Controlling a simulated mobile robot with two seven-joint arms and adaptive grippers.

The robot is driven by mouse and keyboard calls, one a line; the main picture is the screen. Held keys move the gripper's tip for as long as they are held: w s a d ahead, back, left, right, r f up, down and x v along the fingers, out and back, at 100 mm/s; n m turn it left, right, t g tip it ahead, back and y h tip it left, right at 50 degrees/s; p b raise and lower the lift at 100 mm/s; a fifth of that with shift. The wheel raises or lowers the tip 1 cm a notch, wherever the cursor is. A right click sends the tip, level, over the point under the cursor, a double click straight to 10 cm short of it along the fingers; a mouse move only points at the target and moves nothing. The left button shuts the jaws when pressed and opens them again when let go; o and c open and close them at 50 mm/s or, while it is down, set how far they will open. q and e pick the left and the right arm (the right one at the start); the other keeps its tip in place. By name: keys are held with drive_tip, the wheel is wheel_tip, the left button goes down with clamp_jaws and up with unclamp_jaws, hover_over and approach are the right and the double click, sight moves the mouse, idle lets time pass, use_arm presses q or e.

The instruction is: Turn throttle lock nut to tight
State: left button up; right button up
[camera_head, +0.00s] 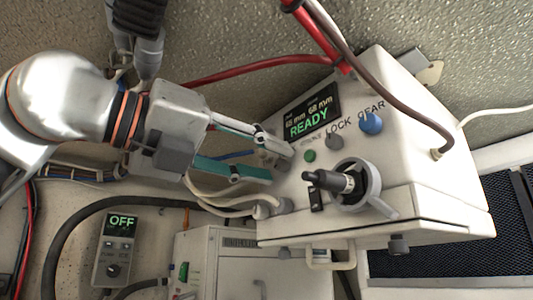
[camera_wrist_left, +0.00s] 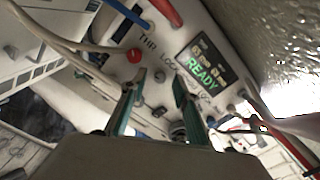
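The white control box (camera_head: 400,100) stands right of centre in the head view, with a lit READY display (camera_head: 310,117). Its front has a grey knob (camera_head: 335,142) near the word LOCK, a blue knob (camera_head: 371,123) near GEAR, a green button (camera_head: 310,155) and a black-handled lever (camera_head: 328,181). My left gripper (camera_head: 279,164) is at the box's left end, teal fingers apart. In the left wrist view the gripper (camera_wrist_left: 156,92) points at the panel; small round fittings (camera_wrist_left: 160,76) (camera_wrist_left: 158,111) show between the fingers, apparently ungripped. I cannot tell which is the throttle lock nut. My right gripper is out of view.
Red cable (camera_head: 240,70) and a brown cable (camera_head: 385,90) run above and across the box. A small grey unit (camera_head: 116,248) showing OFF is on the lower left wall. A white cabinet (camera_head: 235,270) is below. A red knob (camera_wrist_left: 133,55) shows in the left wrist view.

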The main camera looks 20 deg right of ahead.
use_arm(q)
drive_tip(key=shift+w+d, duration=0.1)
drive_tip(key=shift+d, duration=0.15)
clamp_jaws()
